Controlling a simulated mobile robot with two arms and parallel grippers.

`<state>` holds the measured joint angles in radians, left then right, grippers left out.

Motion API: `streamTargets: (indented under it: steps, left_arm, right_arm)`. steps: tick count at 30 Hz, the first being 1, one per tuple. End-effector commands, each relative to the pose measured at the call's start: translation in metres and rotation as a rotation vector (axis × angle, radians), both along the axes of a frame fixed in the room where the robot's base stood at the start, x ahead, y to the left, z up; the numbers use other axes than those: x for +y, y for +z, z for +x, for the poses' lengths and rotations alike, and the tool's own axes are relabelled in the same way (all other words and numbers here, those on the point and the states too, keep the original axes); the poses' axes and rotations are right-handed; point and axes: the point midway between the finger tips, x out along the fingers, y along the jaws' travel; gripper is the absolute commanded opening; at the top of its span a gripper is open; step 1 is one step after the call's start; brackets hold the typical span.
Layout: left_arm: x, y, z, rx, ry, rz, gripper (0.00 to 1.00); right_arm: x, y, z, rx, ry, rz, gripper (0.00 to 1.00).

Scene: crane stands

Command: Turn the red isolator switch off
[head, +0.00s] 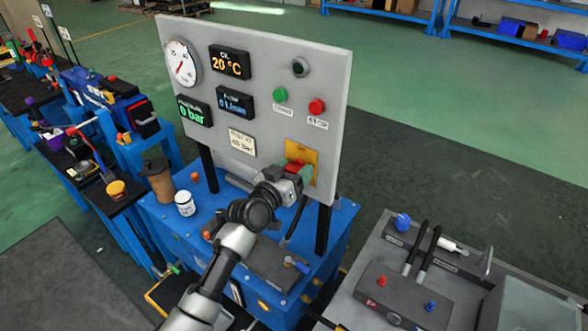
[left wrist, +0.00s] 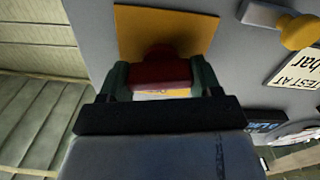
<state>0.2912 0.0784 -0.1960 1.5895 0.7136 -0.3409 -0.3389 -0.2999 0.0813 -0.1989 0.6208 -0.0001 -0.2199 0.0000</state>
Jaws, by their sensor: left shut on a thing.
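The red isolator switch (head: 294,167) sits on a yellow plate (head: 303,153) at the lower right of the upright grey panel (head: 240,80). My left gripper (head: 297,172) is at the switch, with its arm reaching up from the bottom of the head view. In the left wrist view the red handle (left wrist: 160,72) lies between the two dark fingers of the left gripper (left wrist: 162,80), which are shut on it. The yellow plate (left wrist: 165,30) shows behind it. The gripper hides part of the switch and its markings. My right gripper is not in view.
Above the switch are a green button (head: 280,94) and a red button (head: 317,106). The panel stands on a blue bench (head: 325,225) with a white jar (head: 185,203) and a brown container (head: 158,180). A grey lever unit (head: 400,300) stands at the right.

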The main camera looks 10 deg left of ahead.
Motion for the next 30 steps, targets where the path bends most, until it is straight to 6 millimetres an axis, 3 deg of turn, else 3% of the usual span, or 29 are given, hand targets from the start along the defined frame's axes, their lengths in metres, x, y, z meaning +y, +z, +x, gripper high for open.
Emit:
streamTargets:
  steps: [30]
  left_arm:
    - [0.004,0.000,0.001,0.365,0.001,-0.890,0.40]
  right_arm:
    - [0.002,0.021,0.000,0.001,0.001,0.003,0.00]
